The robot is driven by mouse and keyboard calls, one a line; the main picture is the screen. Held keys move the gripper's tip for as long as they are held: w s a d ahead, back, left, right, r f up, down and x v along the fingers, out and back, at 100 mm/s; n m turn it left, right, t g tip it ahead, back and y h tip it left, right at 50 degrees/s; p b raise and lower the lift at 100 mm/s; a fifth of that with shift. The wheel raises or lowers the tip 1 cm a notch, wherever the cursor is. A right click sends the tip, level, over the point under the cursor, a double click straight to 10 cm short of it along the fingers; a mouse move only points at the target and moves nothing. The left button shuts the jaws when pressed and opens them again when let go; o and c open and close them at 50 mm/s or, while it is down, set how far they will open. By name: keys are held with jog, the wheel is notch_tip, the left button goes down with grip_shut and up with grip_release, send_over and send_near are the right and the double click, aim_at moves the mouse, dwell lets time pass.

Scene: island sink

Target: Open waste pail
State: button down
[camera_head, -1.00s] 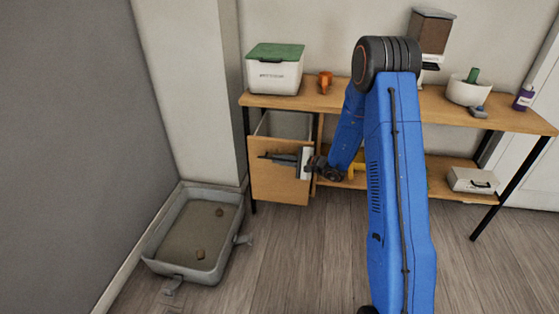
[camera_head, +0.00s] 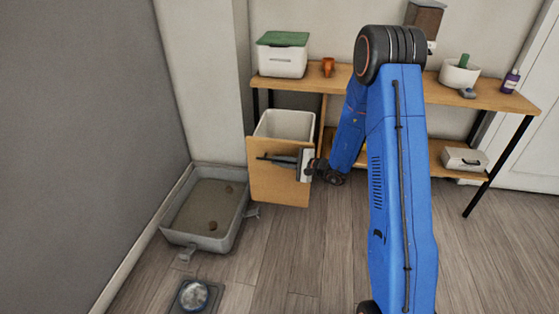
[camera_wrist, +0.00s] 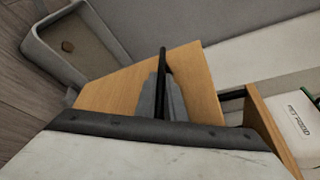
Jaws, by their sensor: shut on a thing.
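The waste pail is a white bin (camera_head: 284,124) behind a wooden front panel (camera_head: 278,186) under the left end of the wooden table. It stands pulled out toward me, with its open top and rim showing. A dark bar handle (camera_head: 272,157) runs across the panel. My gripper (camera_head: 292,158) is at the panel's upper right, shut on this handle. In the wrist view the gripper fingers (camera_wrist: 162,98) close around the dark handle in front of the wooden panel (camera_wrist: 205,92). The inside bottom of the pail is hidden.
A grey litter tray (camera_head: 205,240) with dark clumps lies on the floor to the left. A bowl on a dark mat (camera_head: 192,297) is nearer. The table (camera_head: 335,82) carries a green-lidded container (camera_head: 282,54) and other items. Floor before the panel is clear.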

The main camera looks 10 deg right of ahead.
jog(key=shift+d, duration=0.1)
jog(key=c, duration=2.1)
grip_release()
jog(key=v, duration=1.7)
jog(key=shift+s+d, duration=0.1)
jog(key=shift+d, duration=0.05)
